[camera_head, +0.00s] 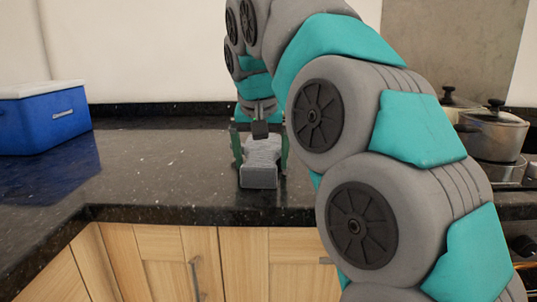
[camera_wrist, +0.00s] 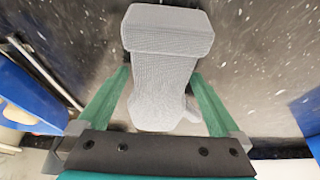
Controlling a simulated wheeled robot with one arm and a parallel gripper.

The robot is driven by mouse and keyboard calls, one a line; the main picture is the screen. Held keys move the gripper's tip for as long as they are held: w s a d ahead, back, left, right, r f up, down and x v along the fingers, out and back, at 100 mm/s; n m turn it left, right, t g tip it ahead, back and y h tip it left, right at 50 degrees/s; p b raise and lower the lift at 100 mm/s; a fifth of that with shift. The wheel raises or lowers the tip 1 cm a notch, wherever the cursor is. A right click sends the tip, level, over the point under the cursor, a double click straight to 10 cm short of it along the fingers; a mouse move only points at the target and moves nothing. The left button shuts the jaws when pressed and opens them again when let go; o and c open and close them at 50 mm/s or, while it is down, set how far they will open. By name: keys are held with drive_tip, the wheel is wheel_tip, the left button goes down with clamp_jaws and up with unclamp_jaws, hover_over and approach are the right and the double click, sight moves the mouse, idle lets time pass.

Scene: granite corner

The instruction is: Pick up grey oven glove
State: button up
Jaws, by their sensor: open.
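The grey oven glove (camera_head: 260,165) lies on the dark granite counter near its front edge, with its thick cuff toward the front. It also shows in the wrist view (camera_wrist: 162,85), cuff at the top and thumb at the lower right. My gripper (camera_head: 261,155) is open, its two green fingers on either side of the glove. In the wrist view, my gripper (camera_wrist: 160,78) has its fingers flanking the glove's body, with a narrow gap visible on each side. Whether the fingers reach the counter is hard to tell.
A blue box (camera_head: 45,117) with a white lid stands at the left on the counter (camera_head: 150,170). Metal pots (camera_head: 492,133) stand on the hob at the right. Wooden cupboards (camera_head: 170,260) are below the counter edge. The counter between the box and the glove is clear.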

drive_tip(key=shift+c, duration=0.2)
drive_tip(key=c, duration=1.4)
drive_tip(key=shift+c, duration=0.2)
drive_tip(key=shift+r, duration=0.25)
drive_tip(key=shift+r, duration=1.6)
drive_tip(key=shift+s+d+b, duration=0.2)
drive_tip(key=shift+s+d, duration=0.05)
drive_tip(key=shift+s, duration=0.45)
drive_tip(key=shift+s+d+b, duration=0.15)
drive_tip(key=shift+s+d, duration=0.05)
drive_tip(key=shift+s, duration=0.45)
drive_tip(key=s+d, duration=0.2)
drive_tip(key=s, duration=0.4)
drive_tip(key=s+d+r+b, duration=0.1)
drive_tip(key=s+d, duration=0.1)
drive_tip(key=s, duration=0.4)
drive_tip(key=shift+s+d+r, duration=0.2)
drive_tip(key=shift+d+r, duration=0.05)
